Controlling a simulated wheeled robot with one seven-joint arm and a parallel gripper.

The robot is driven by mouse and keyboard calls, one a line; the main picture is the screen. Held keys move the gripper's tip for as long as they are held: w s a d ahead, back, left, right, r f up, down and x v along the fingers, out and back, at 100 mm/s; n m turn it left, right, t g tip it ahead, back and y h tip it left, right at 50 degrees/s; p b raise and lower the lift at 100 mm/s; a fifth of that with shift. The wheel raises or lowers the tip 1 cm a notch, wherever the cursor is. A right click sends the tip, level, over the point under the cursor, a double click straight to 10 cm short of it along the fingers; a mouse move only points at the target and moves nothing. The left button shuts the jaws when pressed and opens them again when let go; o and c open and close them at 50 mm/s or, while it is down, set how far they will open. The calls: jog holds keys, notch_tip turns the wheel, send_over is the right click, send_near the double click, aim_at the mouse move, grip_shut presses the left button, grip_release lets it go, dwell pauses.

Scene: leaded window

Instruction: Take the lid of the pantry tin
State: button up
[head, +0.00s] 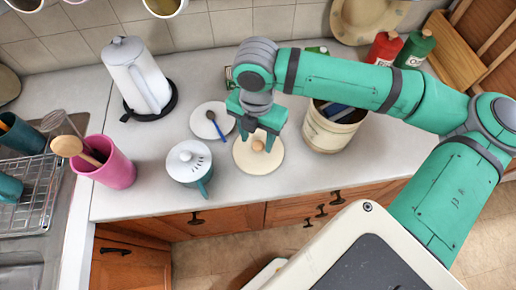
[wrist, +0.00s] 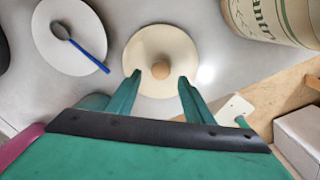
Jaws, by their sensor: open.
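The lid (head: 245,158) is a round cream disc with a wooden knob (head: 258,146). It lies flat on the counter near its front edge. The cream pantry tin (head: 322,136) stands to its right, uncovered, with dark and blue things inside. My gripper (head: 257,140) is open above the lid, pointing down. In the wrist view the lid (wrist: 160,38) is ahead of the gripper (wrist: 160,78), with the knob (wrist: 159,72) between the fingertips. I cannot tell how far above the knob they are. The tin's lettered side (wrist: 278,18) shows at top right.
A white plate with a blue-handled spoon (head: 213,124) lies behind left of the lid. A kettle (head: 137,78), a pink utensil cup (head: 110,168) and a dish rack are farther left. Red and green bottles stand back right.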

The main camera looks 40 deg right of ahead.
aim_at(257, 146)
jog(key=shift+d+f, duration=0.1)
jog(key=shift+f, duration=1.55)
jog(key=c, duration=1.1)
jog(key=shift+w, duration=0.1)
jog(key=shift+c, duration=0.2)
